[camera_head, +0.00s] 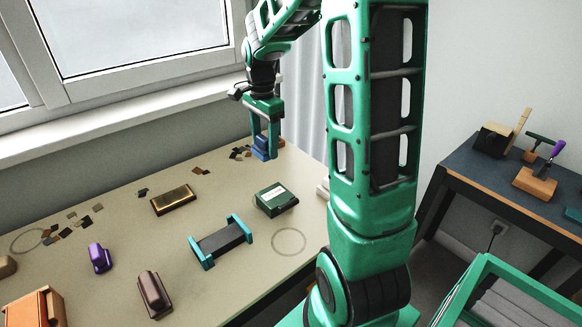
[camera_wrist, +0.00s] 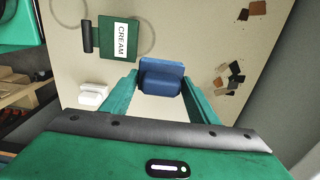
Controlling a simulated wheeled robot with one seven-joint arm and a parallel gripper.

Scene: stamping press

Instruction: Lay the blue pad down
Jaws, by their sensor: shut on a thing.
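My gripper (camera_head: 264,138) reaches down near the far right part of the table and is shut on the blue pad (camera_head: 262,148). In the wrist view the blue pad (camera_wrist: 160,78) sits between the two green fingers of my gripper (camera_wrist: 161,95). In the head view the pad is partly hidden by the fingers. I cannot tell whether its underside touches the table.
A green box (camera_head: 275,200) labelled CREAM in the wrist view, a gold-topped block (camera_head: 174,200) and a dark block with teal ends (camera_head: 221,241) stand nearby. Purple (camera_head: 99,257) and brown (camera_head: 154,295) blocks are nearer. Leather scraps (camera_head: 240,153) lie beside the pad.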

